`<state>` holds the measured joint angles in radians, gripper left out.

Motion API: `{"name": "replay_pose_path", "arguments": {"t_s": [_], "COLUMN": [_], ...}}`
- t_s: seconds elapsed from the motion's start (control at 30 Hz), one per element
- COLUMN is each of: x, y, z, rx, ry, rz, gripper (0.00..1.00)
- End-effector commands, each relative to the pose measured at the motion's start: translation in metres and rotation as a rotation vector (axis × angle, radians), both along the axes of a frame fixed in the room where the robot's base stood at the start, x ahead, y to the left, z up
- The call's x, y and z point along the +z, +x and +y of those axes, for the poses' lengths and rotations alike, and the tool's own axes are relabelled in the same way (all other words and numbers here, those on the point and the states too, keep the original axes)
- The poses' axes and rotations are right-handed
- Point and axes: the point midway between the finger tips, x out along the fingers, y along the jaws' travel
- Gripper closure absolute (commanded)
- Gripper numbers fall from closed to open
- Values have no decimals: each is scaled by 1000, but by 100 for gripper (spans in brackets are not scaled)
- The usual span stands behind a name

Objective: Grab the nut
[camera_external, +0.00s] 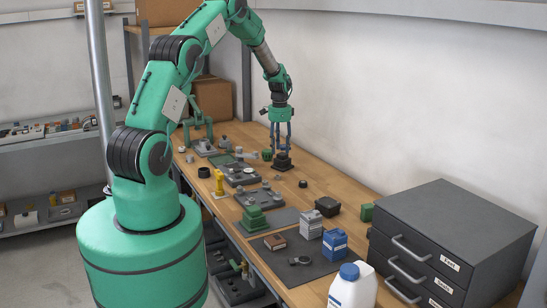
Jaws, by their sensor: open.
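My gripper (280,146) points straight down over the far part of the wooden bench (341,204), with its blue-grey fingers apart. A dark, stepped block (284,164) stands directly below the fingertips; I cannot tell whether they touch it. No part is clearly recognisable as the nut at this size. A small black round piece (303,183) lies on the wood just right of the block. A black ring-like piece (204,172) lies near the bench's left edge. Several small grey parts sit on plates between them.
A green block (254,218), a yellow post (219,182), small boxes (312,224) and a blue-capped white bottle (352,288) stand along the bench. A grey drawer unit (445,235) fills the near right. Cardboard boxes (212,99) stand at the back. Bare wood lies right of the gripper.

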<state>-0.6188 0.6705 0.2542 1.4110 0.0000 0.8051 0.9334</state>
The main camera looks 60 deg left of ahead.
Motion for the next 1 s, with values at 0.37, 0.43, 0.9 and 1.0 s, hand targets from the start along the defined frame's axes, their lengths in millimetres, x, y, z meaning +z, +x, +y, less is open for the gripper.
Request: {"name": "replay_pose_path", "arguments": {"t_s": [0.37, 0.43, 0.9, 1.0], "x": [-55, -64, -75, -77], "y": [-1, -1, -1, -1], "z": [-1, -1, 0, 0], "rx": [0, 0, 0, 0], "ry": [-1, -1, 0, -1], "rz": [3, 3, 0, 1], "gripper": [57, 57, 57, 57]}}
